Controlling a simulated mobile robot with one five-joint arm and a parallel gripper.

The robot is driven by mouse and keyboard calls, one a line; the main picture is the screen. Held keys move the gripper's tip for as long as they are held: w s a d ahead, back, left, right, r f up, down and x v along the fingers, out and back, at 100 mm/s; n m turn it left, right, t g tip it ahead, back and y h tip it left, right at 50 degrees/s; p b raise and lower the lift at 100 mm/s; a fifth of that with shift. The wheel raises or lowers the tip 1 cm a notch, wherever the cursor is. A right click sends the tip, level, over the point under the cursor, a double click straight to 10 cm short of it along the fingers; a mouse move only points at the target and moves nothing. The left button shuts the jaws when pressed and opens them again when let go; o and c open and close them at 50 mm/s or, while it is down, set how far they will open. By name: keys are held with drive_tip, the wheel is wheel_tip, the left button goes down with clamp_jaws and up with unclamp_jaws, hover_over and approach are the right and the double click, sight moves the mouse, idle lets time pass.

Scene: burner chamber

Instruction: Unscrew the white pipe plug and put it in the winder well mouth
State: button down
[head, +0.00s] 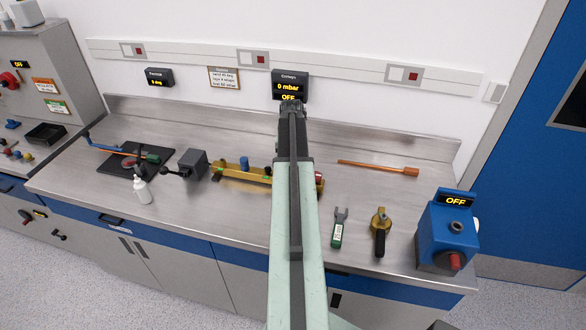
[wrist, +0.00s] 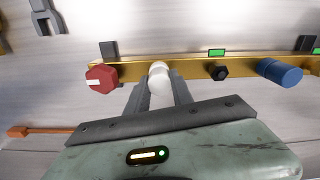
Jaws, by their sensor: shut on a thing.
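A white pipe plug (wrist: 159,78) sits at the side of a long brass pipe (wrist: 132,72) in the wrist view. My gripper (wrist: 160,88) has one finger on each side of the plug and is shut on it. The plug touches or is still seated in the pipe; its thread is hidden. In the head view the brass pipe (head: 226,174) lies on the bench, and my arm hides its middle, the plug and my fingers. I cannot tell for certain which opening is the winder well mouth.
The pipe also bears a red hexagonal cap (wrist: 101,78), a small black plug (wrist: 220,72) and a blue cylinder (wrist: 279,72). A blue machine (head: 446,238) marked OFF stands at the bench's right end.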

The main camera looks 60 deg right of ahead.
drive_tip(key=n, duration=0.6)
drive_tip(key=shift+w, duration=0.15)
drive_tip(key=n, duration=0.4)
drive_tip(key=shift+n, duration=0.4)
drive_tip(key=c, duration=1)
unclamp_jaws()
drive_tip(key=shift+c, duration=0.2)
drive_tip(key=shift+a, duration=0.1)
wheel_tip(320, 180, up, 3)
drive_tip(key=p, duration=0.2)
drive_tip(key=shift+f+p, duration=0.1)
drive_tip(key=shift+p, duration=0.3)
drive_tip(key=shift+f, duration=0.2)
